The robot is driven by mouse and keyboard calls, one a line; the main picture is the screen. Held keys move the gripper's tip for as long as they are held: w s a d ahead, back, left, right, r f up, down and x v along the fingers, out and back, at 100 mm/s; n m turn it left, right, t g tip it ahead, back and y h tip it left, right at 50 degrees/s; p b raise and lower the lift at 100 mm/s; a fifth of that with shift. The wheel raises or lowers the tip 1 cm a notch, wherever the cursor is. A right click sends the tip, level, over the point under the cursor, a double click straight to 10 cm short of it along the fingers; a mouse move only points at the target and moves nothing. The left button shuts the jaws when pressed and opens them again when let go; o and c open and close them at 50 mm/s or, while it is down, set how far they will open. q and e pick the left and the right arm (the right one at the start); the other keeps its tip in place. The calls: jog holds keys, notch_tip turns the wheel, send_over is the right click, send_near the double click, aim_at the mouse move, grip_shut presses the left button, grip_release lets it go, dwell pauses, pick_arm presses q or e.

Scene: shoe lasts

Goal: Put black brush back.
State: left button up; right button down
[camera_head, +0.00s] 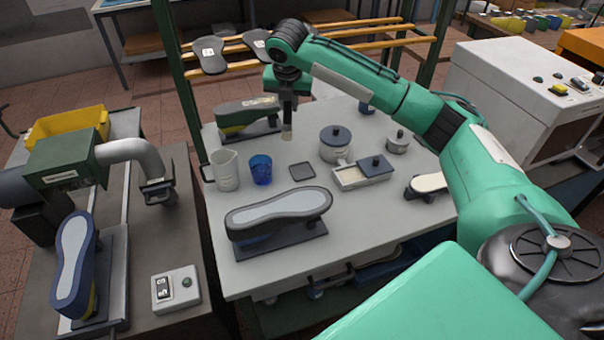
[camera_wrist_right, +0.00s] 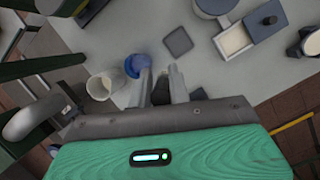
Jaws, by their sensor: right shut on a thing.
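My right gripper (camera_head: 287,128) hangs pointing down over the white table, behind and to the right of the blue cup (camera_head: 261,169). It is shut on the black brush; a pale tip of the brush (camera_head: 287,134) shows below the fingers. In the right wrist view the gripper (camera_wrist_right: 162,78) has a dark part of the brush (camera_wrist_right: 161,93) between its fingers, and most of the brush is hidden. The blue cup (camera_wrist_right: 136,64) shows there just beyond the left finger. My left gripper is not in view.
A white jug (camera_head: 224,170) stands left of the cup. A dark square pad (camera_head: 302,171), a lidded pot (camera_head: 335,146), a box with a dark lid (camera_head: 349,179) and shoe lasts on stands (camera_head: 279,207) share the table (camera_head: 365,222). A green post stands at the left edge.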

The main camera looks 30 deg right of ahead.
jog(key=w+d+r+n+t, duration=0.1)
jog(key=w+d+r+n, duration=0.1)
jog(key=d+n, duration=0.3)
notch_tip(320, 180, down, 20)
jog(key=p, duration=0.3)
jog(key=shift+f+y+p, duration=0.15)
jog(key=shift+y+p, duration=0.15)
jog(key=shift+p, duration=0.05)
jog(key=shift+w, duration=0.1)
jog(key=c, duration=1.3)
grip_release()
jog(key=shift+f, duration=0.1)
jog(key=b+v, duration=0.2)
jog(key=v, duration=1)
